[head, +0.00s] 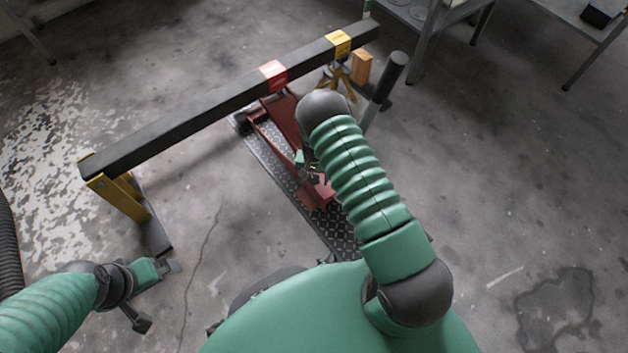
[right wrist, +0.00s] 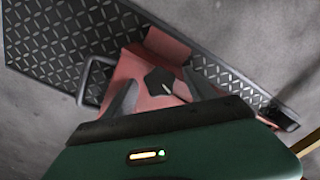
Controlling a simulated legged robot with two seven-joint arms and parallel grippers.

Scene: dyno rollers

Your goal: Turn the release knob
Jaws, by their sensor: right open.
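The release knob (right wrist: 159,81) is a small black angular piece with a pale pointer mark on the red jack (right wrist: 145,62), seen in the right wrist view. My right gripper (right wrist: 160,78) is open, with one grey finger on each side of the knob; I cannot tell whether either touches it. In the head view the red jack (head: 285,118) stands under a dark beam, and my right gripper (head: 314,172), partly hidden by my arm, is at its near end. The knob cannot be made out there. My left gripper (head: 172,266) is low at the left, away from the jack.
The dark beam (head: 200,112) crosses above the jack, with yellow stands (head: 122,197) beneath it. The jack sits on a diamond-pattern plate (head: 268,160). A dark-gripped handle (head: 388,78) rises right of the jack, near an orange block (head: 362,67). The floor at right is clear.

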